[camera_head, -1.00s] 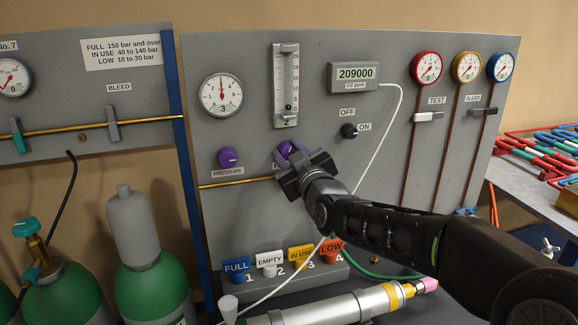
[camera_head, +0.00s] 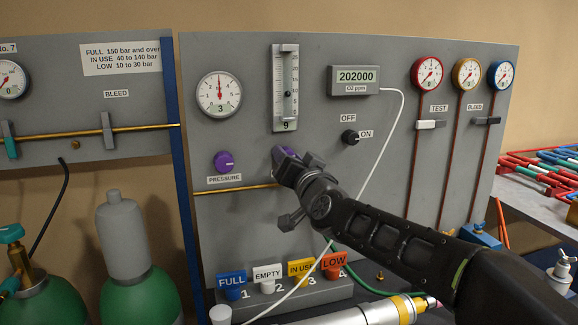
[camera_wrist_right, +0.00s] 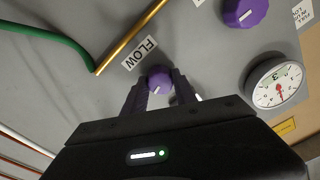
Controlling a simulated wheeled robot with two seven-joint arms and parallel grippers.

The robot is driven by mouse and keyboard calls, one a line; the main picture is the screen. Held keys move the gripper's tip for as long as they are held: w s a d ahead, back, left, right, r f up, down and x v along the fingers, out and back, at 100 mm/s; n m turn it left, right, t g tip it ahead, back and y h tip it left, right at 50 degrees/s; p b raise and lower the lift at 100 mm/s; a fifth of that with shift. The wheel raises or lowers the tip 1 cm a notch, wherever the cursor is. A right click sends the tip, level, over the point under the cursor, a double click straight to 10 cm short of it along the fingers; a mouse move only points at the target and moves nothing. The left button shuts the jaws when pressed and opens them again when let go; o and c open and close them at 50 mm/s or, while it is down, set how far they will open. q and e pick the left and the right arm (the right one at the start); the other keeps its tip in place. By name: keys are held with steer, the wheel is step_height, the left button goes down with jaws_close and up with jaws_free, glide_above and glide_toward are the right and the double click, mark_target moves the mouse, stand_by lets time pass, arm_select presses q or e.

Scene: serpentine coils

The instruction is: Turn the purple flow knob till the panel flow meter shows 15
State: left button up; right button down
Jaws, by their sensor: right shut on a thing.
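The purple flow knob (camera_wrist_right: 159,78) is on the grey panel beside its FLOW label in the right wrist view. My right gripper (camera_wrist_right: 157,90) is shut on it, one finger on each side. In the head view the gripper (camera_head: 283,163) covers most of the knob and its label. The panel flow meter (camera_head: 285,65) is the upright scale above the knob. Its number window reads 9, and its dark float sits partway up the tube. My left gripper is not in view.
The purple PRESSURE knob (camera_head: 224,162) is left of the flow knob, below a round gauge (camera_head: 219,94). A black ON/OFF switch (camera_head: 349,137) is to the right.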

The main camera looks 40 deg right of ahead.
steer(key=m+b, duration=0.1)
steer(key=m, duration=0.8)
steer(key=shift+f+h+b, duration=0.1)
steer(key=shift+h+b, duration=0.3)
steer(key=shift+m, duration=0.4)
steer(key=c, duration=1)
jaws_free()
steer(key=v, duration=0.7)
steer(key=shift+s+a+p, duration=0.15)
steer(key=shift+s+p, duration=0.15)
steer(key=shift+s, duration=0.05)
